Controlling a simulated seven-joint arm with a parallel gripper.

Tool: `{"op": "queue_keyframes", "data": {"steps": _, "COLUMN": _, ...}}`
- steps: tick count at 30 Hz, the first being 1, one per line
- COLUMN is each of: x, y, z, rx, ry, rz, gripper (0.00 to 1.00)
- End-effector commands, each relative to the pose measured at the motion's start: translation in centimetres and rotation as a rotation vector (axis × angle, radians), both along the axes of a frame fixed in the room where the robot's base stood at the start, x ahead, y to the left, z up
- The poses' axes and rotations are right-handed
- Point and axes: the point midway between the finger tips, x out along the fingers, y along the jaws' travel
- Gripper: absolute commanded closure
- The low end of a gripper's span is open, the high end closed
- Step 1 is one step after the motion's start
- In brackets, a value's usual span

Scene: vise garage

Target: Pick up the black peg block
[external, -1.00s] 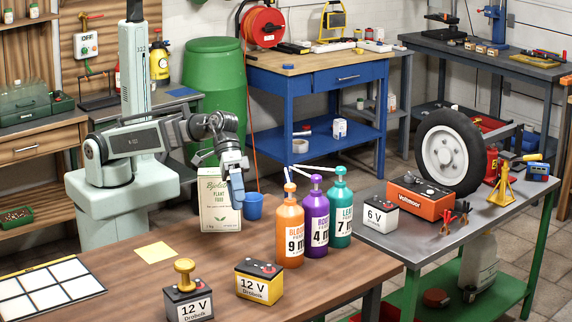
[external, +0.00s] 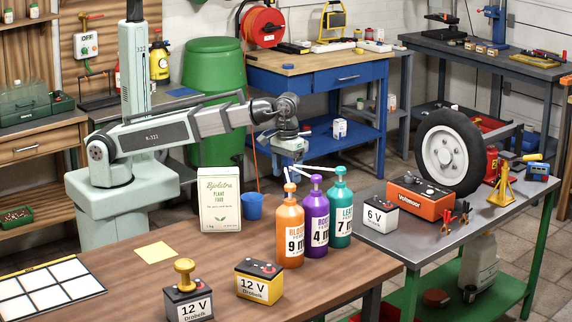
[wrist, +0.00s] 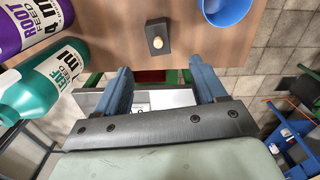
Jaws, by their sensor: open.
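The black peg block (wrist: 158,36) shows in the wrist view on the wooden table near its edge, a dark block with a pale round knob. It lies between the blue cup (wrist: 226,10) and the bottles. I cannot make it out in the external view, where the bottles may hide it. My gripper (wrist: 160,72) is open with nothing between its two blue fingers, and the block shows just past the fingertips. In the external view my gripper (external: 290,158) hangs above and behind the bottles.
The orange bottle (external: 289,232), purple bottle (external: 316,225) and teal bottle (external: 341,215) stand close together with white spouts. A plant food box (external: 218,200) stands left of the blue cup. Two 12 V batteries sit at the front. A metal bench (external: 400,245) adjoins at right.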

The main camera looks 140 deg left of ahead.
Motion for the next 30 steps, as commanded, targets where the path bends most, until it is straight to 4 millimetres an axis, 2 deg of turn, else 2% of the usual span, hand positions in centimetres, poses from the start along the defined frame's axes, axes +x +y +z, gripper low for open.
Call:
{"op": "queue_keyframes", "data": {"steps": 3, "x": -0.1, "y": -0.2, "z": -1.9, "rx": -0.002, "ry": 0.001, "rz": -0.001, "gripper": 0.3}}
{"op": "queue_keyframes", "data": {"steps": 12, "x": 0.0, "y": -0.1, "z": -5.8, "rx": -0.002, "ry": 0.0, "rz": -0.001, "gripper": 0.3}}
{"op": "queue_keyframes", "data": {"steps": 16, "x": 0.0, "y": -0.1, "z": -6.8, "rx": -0.001, "ry": -0.001, "rz": -0.001, "gripper": 0.3}}
{"op": "queue_keyframes", "data": {"steps": 26, "x": 0.1, "y": -0.1, "z": -7.8, "rx": -0.001, "ry": -0.002, "rz": -0.001, "gripper": 0.3}}
{"op": "queue_keyframes", "data": {"steps": 30, "x": 0.2, "y": -0.1, "z": -9.1, "rx": -0.002, "ry": -0.001, "rz": -0.001, "gripper": 0.3}}
